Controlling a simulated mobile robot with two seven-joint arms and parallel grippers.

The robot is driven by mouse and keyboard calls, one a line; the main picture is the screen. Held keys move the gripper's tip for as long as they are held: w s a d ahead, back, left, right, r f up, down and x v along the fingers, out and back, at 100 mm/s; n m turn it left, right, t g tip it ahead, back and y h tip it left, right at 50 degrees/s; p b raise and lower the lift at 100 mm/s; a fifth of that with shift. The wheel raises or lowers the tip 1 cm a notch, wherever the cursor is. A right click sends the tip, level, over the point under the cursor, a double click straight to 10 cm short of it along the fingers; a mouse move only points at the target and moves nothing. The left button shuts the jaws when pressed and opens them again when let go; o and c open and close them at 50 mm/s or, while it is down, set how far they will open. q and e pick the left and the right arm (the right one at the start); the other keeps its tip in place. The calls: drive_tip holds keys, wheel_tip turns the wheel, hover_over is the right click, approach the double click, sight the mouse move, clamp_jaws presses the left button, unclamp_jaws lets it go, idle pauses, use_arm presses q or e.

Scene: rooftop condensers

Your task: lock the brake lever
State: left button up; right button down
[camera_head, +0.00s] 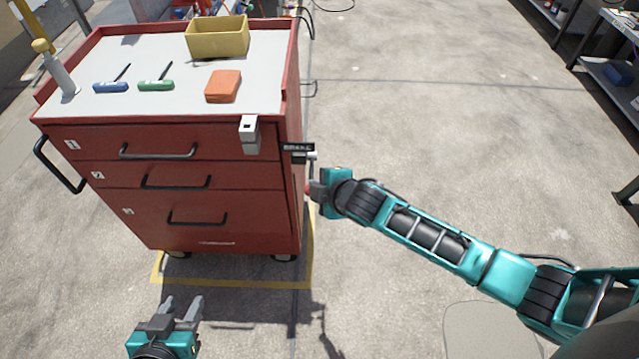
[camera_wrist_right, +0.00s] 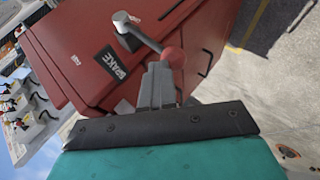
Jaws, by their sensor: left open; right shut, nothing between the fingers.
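In the head view, the label (camera_head: 298,147) and the grey pivot (camera_head: 306,157) show at the cart's right side; the knob is mostly hidden by my gripper. My right gripper (camera_head: 316,192) is shut and empty, its fingertips (camera_wrist_right: 158,72) right by the knob; I cannot tell whether they touch. My left gripper (camera_head: 182,303) is open and empty, low in front of the cart.
The red cart (camera_head: 190,225) has drawers with black handles. On its top are a yellow bin (camera_head: 217,37), an orange block (camera_head: 223,86), and blue (camera_head: 111,87) and green (camera_head: 157,85) screwdrivers. The floor right of the cart is clear; shelves (camera_head: 610,75) stand at far right.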

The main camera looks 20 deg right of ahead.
drive_tip(key=w+r+p+v, duration=0.1)
drive_tip(key=p+v, duration=0.3)
drive_tip(key=v, duration=0.8)
drive_tip(key=shift+r, duration=0.55)
drive_tip(key=shift+d, duration=0.15)
drive_tip(key=s+d+f+m, duration=0.2)
drive_tip(key=s+f+m, duration=0.4)
drive_tip(key=s+m, duration=0.5)
drive_tip(key=m, duration=0.3)
drive_tip(key=shift+s+d+f+t+h, duration=0.2)
drive_tip(key=shift+s+f+t+h, duration=0.2)
